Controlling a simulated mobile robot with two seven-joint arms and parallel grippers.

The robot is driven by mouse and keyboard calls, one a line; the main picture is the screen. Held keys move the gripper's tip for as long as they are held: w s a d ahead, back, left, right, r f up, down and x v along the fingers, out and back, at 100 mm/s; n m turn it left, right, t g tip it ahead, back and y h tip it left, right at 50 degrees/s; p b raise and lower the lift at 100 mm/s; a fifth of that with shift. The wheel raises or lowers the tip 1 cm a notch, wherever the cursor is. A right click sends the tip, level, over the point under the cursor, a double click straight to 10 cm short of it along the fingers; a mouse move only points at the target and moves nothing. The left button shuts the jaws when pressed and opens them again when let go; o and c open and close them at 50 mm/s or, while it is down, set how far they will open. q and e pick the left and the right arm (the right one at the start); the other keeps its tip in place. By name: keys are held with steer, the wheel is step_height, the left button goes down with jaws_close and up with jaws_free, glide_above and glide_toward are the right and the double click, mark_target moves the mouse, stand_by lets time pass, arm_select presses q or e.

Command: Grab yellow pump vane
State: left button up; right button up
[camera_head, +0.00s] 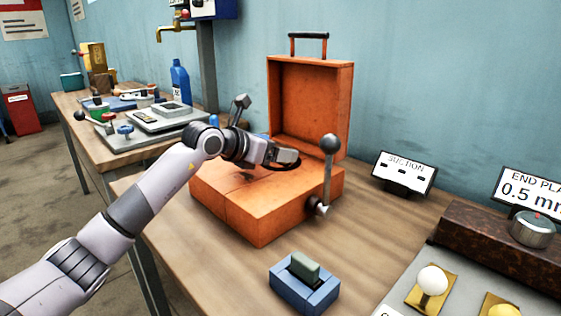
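I cannot make out a clear yellow pump vane in this view. A blue holder (290,296) stands on the bench at the bottom middle, with a grey-green block (305,267) upright in it. My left gripper (287,160) is over the orange box (262,212), in front of its raised lid. Its fingers are dark and small, and I cannot tell whether they are open or hold anything. Whether it touches the box is unclear. My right gripper is not in view.
A lever with a grey ball knob (330,144) rises at the box's right side. A "SUCTION" sign (403,173) stands behind bare wood. White (433,280) and yellow (501,311) round pieces sit at bottom right by a dark stone block (490,246). Another bench (95,143) stands behind left.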

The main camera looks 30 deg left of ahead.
arm_select(q)
steer(key=shift+w, duration=0.15)
steer(key=c, duration=1.2)
